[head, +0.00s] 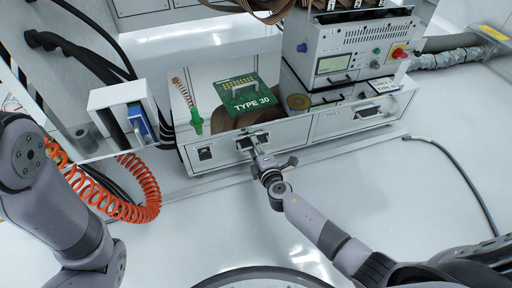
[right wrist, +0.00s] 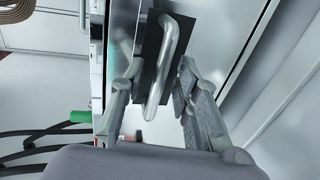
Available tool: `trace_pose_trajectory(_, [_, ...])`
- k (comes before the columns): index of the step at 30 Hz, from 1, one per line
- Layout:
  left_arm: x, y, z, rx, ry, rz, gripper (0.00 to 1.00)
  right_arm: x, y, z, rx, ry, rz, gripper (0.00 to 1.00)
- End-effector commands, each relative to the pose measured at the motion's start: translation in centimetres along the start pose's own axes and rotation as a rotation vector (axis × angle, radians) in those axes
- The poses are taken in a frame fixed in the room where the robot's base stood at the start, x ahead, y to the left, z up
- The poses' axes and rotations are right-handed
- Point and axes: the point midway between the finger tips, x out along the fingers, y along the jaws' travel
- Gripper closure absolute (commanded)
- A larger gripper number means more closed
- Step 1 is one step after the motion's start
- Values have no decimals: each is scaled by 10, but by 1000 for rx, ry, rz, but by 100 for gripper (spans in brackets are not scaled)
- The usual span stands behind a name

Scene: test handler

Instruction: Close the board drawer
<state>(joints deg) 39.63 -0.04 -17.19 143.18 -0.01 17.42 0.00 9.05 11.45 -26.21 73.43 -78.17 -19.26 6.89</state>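How far the drawer stands out, I cannot tell. My right gripper (head: 262,158) is at the handle. In the right wrist view, its fingers (right wrist: 160,78) are apart, one on each side of the metal bar handle (right wrist: 167,62), with a gap on the right side. Contact on the left side is unclear. My left arm shows at the left edge; its gripper is out of view.
An orange coiled hose (head: 148,190) hangs at left, near my left arm. The floor in front is mostly clear; a dark cable (head: 462,172) lies at right.

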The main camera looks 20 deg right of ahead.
Motion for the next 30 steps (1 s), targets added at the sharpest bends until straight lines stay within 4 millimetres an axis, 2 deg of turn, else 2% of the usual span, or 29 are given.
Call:
trace_pose_trajectory(5, [-1,-1,2,0,-6,-3,60,-2,0,0,0,0,0,71])
trace_pose_trajectory(8, [-1,0,1,0,-3,-2,60,-10,-1,0,1,0,0,71])
trace_pose_trajectory(21, [0,0,0,0,0,1,60,-69,-1,0,-1,0,-1,71])
trace_pose_trajectory(30, [0,0,0,0,1,2,60,-75,0,0,0,-1,-1,71])
